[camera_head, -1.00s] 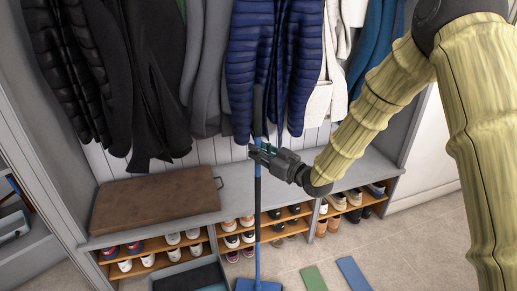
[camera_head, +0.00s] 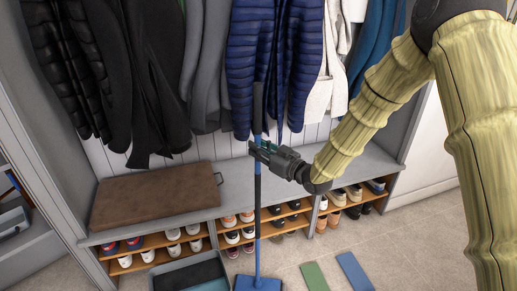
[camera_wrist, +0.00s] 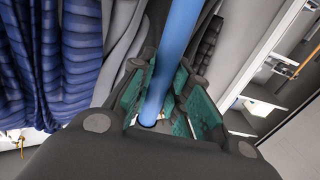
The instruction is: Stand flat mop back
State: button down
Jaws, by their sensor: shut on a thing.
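The flat mop (camera_head: 257,228) has a blue pole with a dark section and a blue flat head (camera_head: 257,284). It stands nearly upright in front of the bench, its head low at the bottom edge of the head view. My gripper (camera_head: 259,149) is shut on the mop's pole, above bench height and just below the navy quilted jacket. In the wrist view the blue pole (camera_wrist: 171,70) passes between the green finger pads.
A grey bench (camera_head: 235,185) carries a brown cushion (camera_head: 155,195); shoes fill the cubbies below. Coats hang above, with the navy jacket (camera_head: 275,65) against the pole. A grey tray (camera_head: 190,277) and green (camera_head: 314,277) and blue (camera_head: 354,272) strips lie on the floor.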

jog(key=shift+f, duration=0.1)
jog(key=c, duration=1.3)
grip_release()
jog(key=shift+f, duration=0.1)
jog(key=v, duration=1.2)
